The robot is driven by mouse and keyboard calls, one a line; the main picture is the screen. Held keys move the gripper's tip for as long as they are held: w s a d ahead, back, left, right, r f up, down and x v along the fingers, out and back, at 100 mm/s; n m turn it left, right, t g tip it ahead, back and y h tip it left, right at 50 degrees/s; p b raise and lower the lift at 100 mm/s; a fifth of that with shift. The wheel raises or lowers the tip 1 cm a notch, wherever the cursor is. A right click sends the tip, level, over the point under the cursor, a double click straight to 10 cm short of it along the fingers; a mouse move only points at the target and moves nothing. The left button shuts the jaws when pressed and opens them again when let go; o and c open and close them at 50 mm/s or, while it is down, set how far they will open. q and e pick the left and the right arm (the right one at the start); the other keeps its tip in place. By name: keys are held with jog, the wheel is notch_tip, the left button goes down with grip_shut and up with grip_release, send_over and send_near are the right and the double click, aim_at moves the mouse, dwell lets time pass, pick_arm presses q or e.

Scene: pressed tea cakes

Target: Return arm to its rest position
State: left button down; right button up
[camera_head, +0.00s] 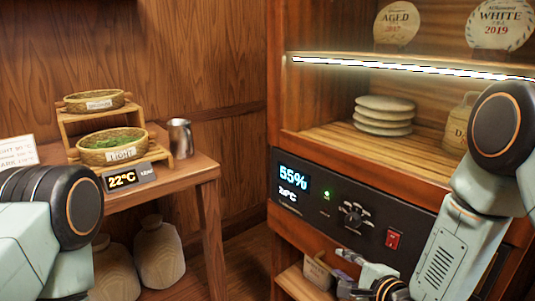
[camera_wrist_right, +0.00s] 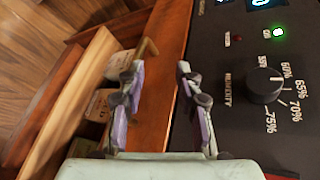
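My right arm comes in from the right in the head view, and its gripper (camera_head: 352,272) is low in front of the cabinet, below the control panel (camera_head: 325,205). In the right wrist view the two fingers of the right gripper (camera_wrist_right: 158,75) stand apart with nothing between them. The black humidity knob (camera_wrist_right: 264,86) is to the right of the fingers, clear of them; it also shows in the head view (camera_head: 352,214). My left arm shows at the left edge of the head view, but its gripper is out of the picture.
The cabinet shelf (camera_head: 330,136) holds stacked pale cakes (camera_head: 384,115) and a tan jar (camera_head: 460,122). A lower shelf (camera_head: 293,284) is close to the right gripper. At left, a wooden table (camera_head: 195,172) bears baskets, a metal cup (camera_head: 180,138) and a 22°C display (camera_head: 122,180).

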jog(key=s+d+f+n+g+h+p, duration=0.1)
jog(key=s+f+n+g, duration=0.2)
jog(key=s+f+n, duration=0.45)
jog(key=s+f+n+g+h+p, duration=0.15)
jog(key=s+f+g, duration=0.25)
jog(key=s, duration=0.6)
jog(key=s+d+f+n+g+h+p, duration=0.1)
jog(key=s+n+g, duration=0.5)
jog(key=s, duration=1.3)
jog(key=d+n+p, duration=0.1)
jog(key=n, duration=0.1)
jog(key=shift+s+f+n+h, duration=0.2)
jog(key=shift+s+n+h, duration=0.1)
jog(key=shift+n+h, duration=0.1)
